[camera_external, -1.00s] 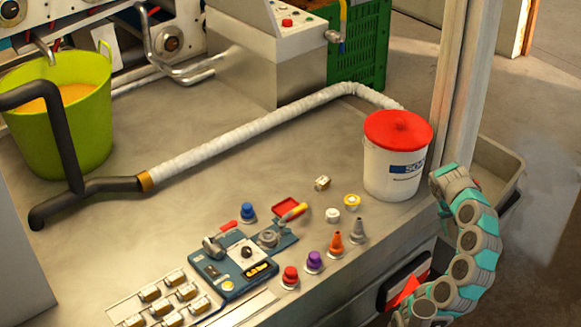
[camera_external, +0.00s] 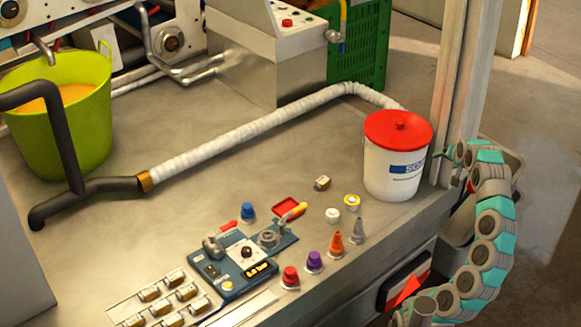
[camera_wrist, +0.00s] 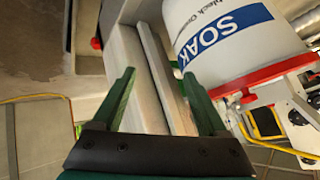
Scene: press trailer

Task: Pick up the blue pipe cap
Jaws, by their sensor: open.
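The blue pipe cap (camera_external: 248,211) stands on the grey work surface, behind the blue control box and beside a small red object. My gripper shows in the wrist view (camera_wrist: 160,95) with its two green fingers wide apart and nothing between them. In the external view my arm rises at the right, and its end (camera_external: 455,155) is by the metal post, behind and right of the white bucket. That is far to the right of the blue cap. The blue cap does not show in the wrist view.
The white bucket with a red lid (camera_external: 392,165) stands between my arm's end and the small parts; it also shows close in the wrist view (camera_wrist: 215,35). A metal post (camera_external: 460,90) is beside it. Red (camera_external: 290,275) and purple (camera_external: 314,262) caps and cones stand near the front edge.

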